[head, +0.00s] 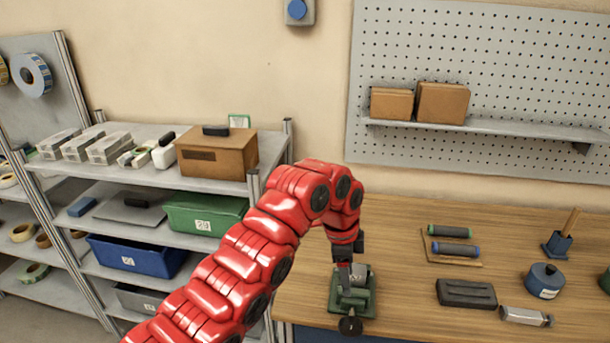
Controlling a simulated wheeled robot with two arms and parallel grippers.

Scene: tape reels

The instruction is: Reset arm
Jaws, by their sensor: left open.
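My left arm comes in from the lower left, is bent over the near left part of the wooden table (400,220), and points down. My left gripper (346,282) is open, directly over a green tool (362,301) that looks like a tape dispenser with a dark round knob at its front. The fingers overlap the green tool in this view, and I cannot tell whether they touch it. My right gripper is out of view.
To the right on the table are rollers (455,249), a dark block (466,293), a metal piece (526,316) and a blue round container (546,280). A shelf rack (140,175) with boxes and bins stands at the left. A pegboard shelf (480,126) holds cartons.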

